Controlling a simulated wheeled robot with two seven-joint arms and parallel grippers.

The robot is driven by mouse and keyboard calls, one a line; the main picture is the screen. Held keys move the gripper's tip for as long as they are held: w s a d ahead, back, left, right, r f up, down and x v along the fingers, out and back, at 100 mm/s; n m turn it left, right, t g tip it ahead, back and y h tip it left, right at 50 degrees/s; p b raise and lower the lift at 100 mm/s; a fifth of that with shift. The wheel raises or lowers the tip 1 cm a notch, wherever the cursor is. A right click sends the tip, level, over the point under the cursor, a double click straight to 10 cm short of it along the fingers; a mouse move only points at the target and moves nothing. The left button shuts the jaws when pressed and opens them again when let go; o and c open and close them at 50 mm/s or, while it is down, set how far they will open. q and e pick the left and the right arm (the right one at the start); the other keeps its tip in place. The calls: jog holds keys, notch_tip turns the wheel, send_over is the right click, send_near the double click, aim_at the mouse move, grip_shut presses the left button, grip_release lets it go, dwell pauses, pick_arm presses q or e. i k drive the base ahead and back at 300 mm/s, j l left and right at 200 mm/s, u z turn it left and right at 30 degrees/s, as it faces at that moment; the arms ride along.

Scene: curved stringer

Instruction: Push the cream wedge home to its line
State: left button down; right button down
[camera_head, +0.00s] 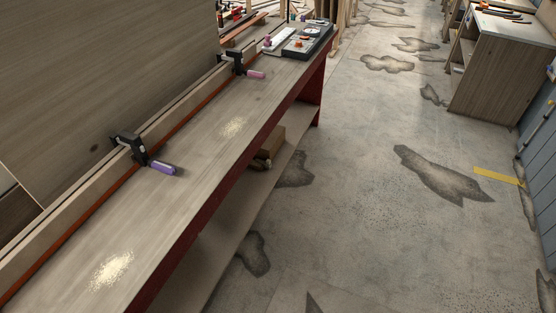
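I cannot make out a cream wedge or its line in the head view. A long workbench (170,215) runs from the lower left to the top middle. Along its back lie a pale wooden strip (70,212) and a thin red-brown strip (95,205). A black clamp with a purple handle (162,169) grips the strips at the near part. A second black clamp with a pink handle (256,74) sits farther along. Neither of my grippers shows.
Pale sawdust patches (110,270) lie on the benchtop. A case of tools (307,40) stands at the bench's far end. The stained concrete floor (350,235) to the right is open. A wooden cabinet (498,75) stands far right, near yellow floor tape (497,176).

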aim_at(268, 164)
jog(key=i+l, duration=0.3)
jog(key=i+l+u, duration=0.1)
jog(key=i+l, duration=0.2)
jog(key=l, duration=0.2)
jog(key=i+l, duration=0.3)
jog(key=l, duration=0.15)
jog(key=i+l+u, duration=0.15)
jog(key=i+l, duration=0.45)
jog(key=l, duration=0.25)
jog(key=i+l+u, duration=0.1)
jog(key=i+l, duration=0.15)
jog(key=l, duration=0.25)
jog(key=i+l, duration=0.3)
jog(key=l, duration=0.15)
jog(key=i+l+u, duration=0.1)
jog(key=i+l, duration=0.15)
jog(key=l, duration=0.25)
